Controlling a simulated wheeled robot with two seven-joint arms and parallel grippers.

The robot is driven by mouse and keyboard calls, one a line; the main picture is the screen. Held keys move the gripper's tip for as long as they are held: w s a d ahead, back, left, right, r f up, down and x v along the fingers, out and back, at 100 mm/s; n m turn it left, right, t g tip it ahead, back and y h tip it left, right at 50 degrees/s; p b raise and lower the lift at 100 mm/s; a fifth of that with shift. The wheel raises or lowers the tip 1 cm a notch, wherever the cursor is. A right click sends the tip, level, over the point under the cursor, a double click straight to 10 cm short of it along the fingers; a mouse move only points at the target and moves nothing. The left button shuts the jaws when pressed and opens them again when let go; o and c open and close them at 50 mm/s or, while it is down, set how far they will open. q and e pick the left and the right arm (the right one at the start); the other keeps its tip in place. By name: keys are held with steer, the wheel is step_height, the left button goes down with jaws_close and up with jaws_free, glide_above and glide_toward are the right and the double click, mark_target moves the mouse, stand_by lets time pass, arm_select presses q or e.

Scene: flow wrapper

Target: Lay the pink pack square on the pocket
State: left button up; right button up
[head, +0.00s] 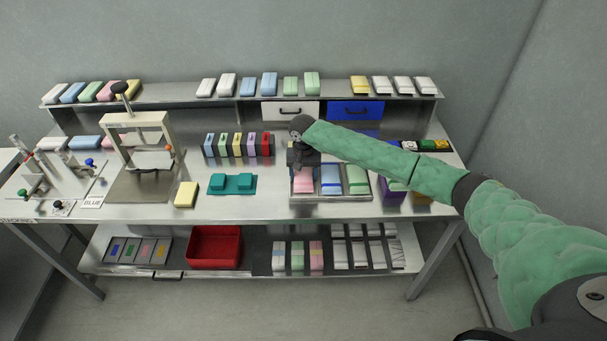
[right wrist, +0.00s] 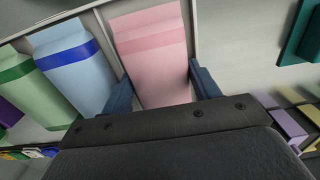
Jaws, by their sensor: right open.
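The pink pack (head: 303,182) lies in the left compartment of a grey tray (head: 330,198), and it also shows in the right wrist view (right wrist: 152,50). My right gripper (head: 302,165) points down over it, open. In the right wrist view its two blue fingers stand on either side of the pack's near part (right wrist: 166,88), with the pack between them; I cannot tell whether they touch it. A teal fixture (head: 232,190), with raised ends and a lower middle that may be the pocket, sits empty left of the tray. My left gripper is not in view.
A blue pack (head: 331,178) and a green pack (head: 356,178) fill the tray's other compartments. A yellow block (head: 186,194) and a press (head: 137,130) stand left of the fixture. Coloured blocks (head: 238,145) stand behind it. The tabletop between fixture and tray is clear.

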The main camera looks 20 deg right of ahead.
steer(key=shift+w+r, duration=0.1)
steer(key=shift+r, duration=0.1)
steer(key=shift+o, duration=0.7)
step_height(320, 180, up, 6)
steer(key=shift+f+b, duration=0.1)
steer(key=shift+b, duration=1.05)
steer(key=shift+r, duration=0.85)
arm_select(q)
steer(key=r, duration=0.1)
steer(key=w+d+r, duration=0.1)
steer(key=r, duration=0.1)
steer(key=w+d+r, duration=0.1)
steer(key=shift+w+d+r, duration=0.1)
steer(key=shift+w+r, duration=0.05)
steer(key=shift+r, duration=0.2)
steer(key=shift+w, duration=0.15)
arm_select(e)
steer(key=shift+f, duration=0.15)
